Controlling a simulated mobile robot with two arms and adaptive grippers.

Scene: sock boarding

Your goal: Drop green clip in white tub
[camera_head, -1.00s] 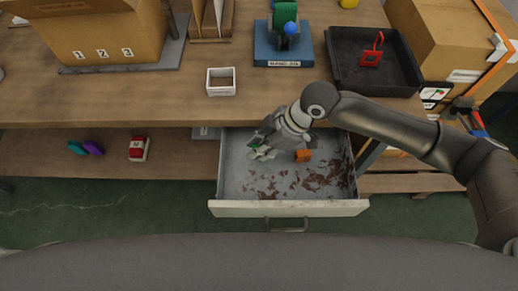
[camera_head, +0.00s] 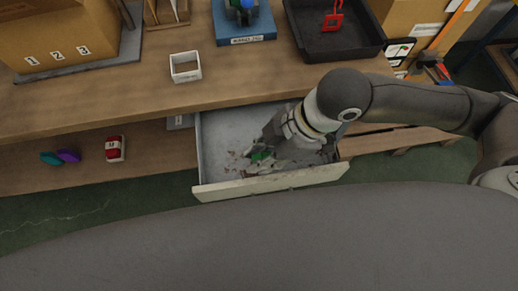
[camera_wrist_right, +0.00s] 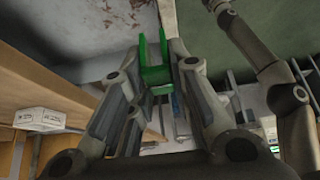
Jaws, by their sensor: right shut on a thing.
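My right gripper (camera_head: 264,158) is inside the open drawer, its fingers pointing down and left. It is shut on the green clip (camera_head: 261,154). In the right wrist view the bright green, forked clip (camera_wrist_right: 155,68) sits between the fingertips (camera_wrist_right: 156,70), its prongs pointing away from the gripper. The white tub (camera_head: 187,77) is a small square open box on the tabletop, above and left of the gripper and apart from it. My left gripper is not in view.
The drawer front (camera_head: 270,183) and the table edge lie around my right gripper. A black tray (camera_head: 345,52) with a red piece, a blue stand (camera_head: 244,30) and a cardboard box (camera_head: 60,35) stand on the table. A red-and-white item (camera_head: 115,149) lies on the lower shelf.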

